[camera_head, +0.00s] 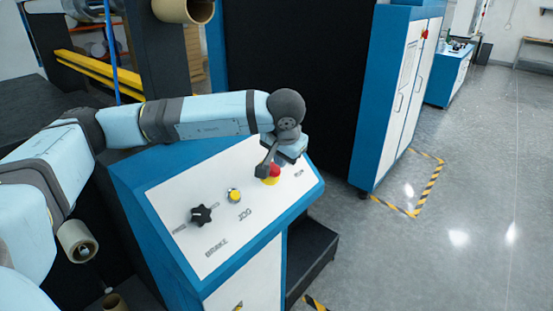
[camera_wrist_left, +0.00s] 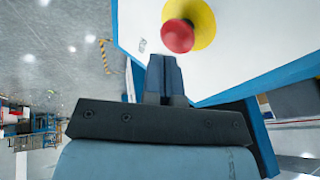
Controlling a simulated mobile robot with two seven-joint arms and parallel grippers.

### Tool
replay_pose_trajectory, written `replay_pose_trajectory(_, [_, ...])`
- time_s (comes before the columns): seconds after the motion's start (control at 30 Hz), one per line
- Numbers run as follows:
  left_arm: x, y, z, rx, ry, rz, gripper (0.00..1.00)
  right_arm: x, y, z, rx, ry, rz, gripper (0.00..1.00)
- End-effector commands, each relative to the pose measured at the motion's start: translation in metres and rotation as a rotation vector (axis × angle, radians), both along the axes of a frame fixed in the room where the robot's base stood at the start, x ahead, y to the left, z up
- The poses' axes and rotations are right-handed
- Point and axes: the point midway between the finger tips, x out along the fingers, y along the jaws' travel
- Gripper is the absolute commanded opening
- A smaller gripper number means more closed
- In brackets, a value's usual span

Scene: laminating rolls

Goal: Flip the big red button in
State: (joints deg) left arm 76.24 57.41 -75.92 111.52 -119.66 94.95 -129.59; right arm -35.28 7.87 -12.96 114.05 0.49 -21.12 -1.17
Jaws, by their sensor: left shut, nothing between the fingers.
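The big red button (camera_head: 275,170), on a yellow round base, sits on the sloped white panel (camera_head: 215,235) of a blue console. My left arm reaches over the console from the left. My left gripper (camera_head: 262,171) is shut and empty, and points down at the panel right beside the button, partly covering it in the head view. In the left wrist view the red button (camera_wrist_left: 178,35) lies just beyond the shut fingertips (camera_wrist_left: 163,59). I cannot tell whether they touch it. My right gripper is not in view.
A black knob (camera_head: 201,215) and a small yellow button (camera_head: 234,195) are on the same panel, nearer the head camera. A tall blue-and-white cabinet (camera_head: 400,95) stands behind to the right. Open grey floor (camera_head: 450,200) lies on the right.

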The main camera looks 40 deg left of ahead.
Motion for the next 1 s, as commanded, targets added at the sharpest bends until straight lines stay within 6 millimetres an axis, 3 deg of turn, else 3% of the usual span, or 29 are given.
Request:
replay_pose_trajectory(0.2, [-0.014, -0.016, 0.049, -0.002, -0.011, -0.002, 0.00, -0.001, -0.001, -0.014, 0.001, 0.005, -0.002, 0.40])
replay_pose_trajectory(0.43, [-0.026, -0.026, 0.087, -0.002, -0.011, -0.002, 0.00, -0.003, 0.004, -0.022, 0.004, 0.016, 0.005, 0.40])
replay_pose_trajectory(0.63, [-0.030, -0.028, 0.099, -0.002, -0.009, -0.002, 0.00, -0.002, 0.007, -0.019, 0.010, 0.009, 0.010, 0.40])
replay_pose_trajectory(1.0, [-0.030, -0.028, 0.100, -0.002, -0.009, -0.002, 0.00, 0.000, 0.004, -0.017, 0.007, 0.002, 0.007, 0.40])
